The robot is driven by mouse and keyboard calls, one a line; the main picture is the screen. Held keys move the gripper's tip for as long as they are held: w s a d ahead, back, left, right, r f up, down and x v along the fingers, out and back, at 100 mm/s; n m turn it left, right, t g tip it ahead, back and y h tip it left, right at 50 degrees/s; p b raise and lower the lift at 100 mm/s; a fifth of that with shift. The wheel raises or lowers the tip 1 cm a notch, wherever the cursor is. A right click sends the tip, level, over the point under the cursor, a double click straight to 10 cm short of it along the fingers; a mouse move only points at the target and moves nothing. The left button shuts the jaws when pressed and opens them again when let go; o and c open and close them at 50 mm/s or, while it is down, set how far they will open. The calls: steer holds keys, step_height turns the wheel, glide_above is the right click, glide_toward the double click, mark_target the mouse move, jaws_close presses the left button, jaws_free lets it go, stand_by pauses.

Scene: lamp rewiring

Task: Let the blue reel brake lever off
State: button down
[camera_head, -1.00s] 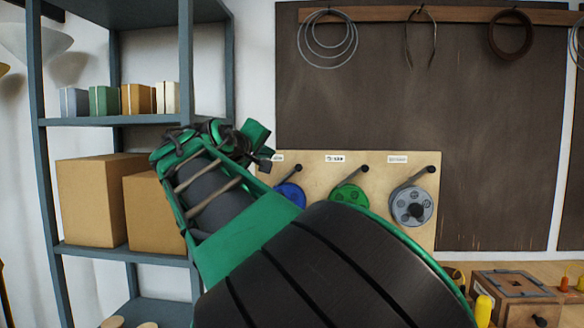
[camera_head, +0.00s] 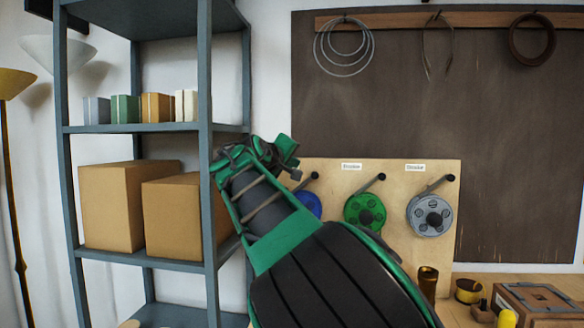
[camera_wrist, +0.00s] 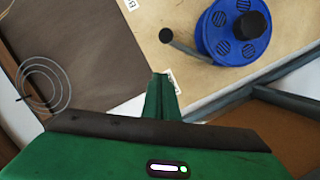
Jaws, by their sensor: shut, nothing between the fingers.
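The blue reel (camera_head: 309,205) hangs on the wooden board at the left of its row. In the head view my arm partly covers it; the wrist view shows more of it (camera_wrist: 238,44). Its brake lever, a thin dark rod with a round black knob (camera_wrist: 166,35), slants from the reel up to the left in the wrist view. The knob also shows in the head view (camera_head: 314,176). My gripper (camera_head: 291,152) is shut and empty, up and left of the reel in the head view. In the wrist view its fingers (camera_wrist: 161,96) appear below the knob, apart from it.
A green reel (camera_head: 364,212) and a grey reel (camera_head: 428,215), each with a similar lever, hang to the right on the board (camera_head: 335,240). A shelf (camera_head: 205,100) with cardboard boxes stands close left of my arm. A wooden box (camera_head: 540,300) and small items occupy the bench.

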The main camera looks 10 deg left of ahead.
mark_target(304, 184)
steer(key=d, duration=0.1)
steer(key=d+f, duration=0.2)
steer(key=shift+w+d+f, duration=0.2)
steer(key=shift+w+d, duration=0.05)
steer(key=shift+w, duration=0.1)
